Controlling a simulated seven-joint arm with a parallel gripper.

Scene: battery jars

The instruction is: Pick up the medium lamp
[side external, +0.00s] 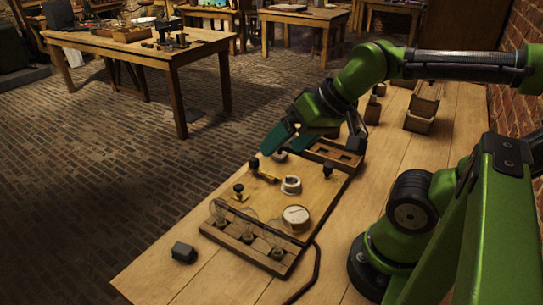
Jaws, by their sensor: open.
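Several clear glass lamps stand in a row in a wooden rack (240,245) at the near edge of the wooden board (318,205) in the side external view. There is a left lamp (218,209), a middle lamp (246,225) and a right lamp (274,237). Their sizes are hard to compare here, so I cannot tell which is the medium one.
The board carries a white ring-shaped part (291,185), a round dial (296,217) and small dark knobs. A compartmented wooden tray (333,155) lies at its far end. A dark block (183,252) sits on the bench at left. A black cable (316,265) runs right of the board.

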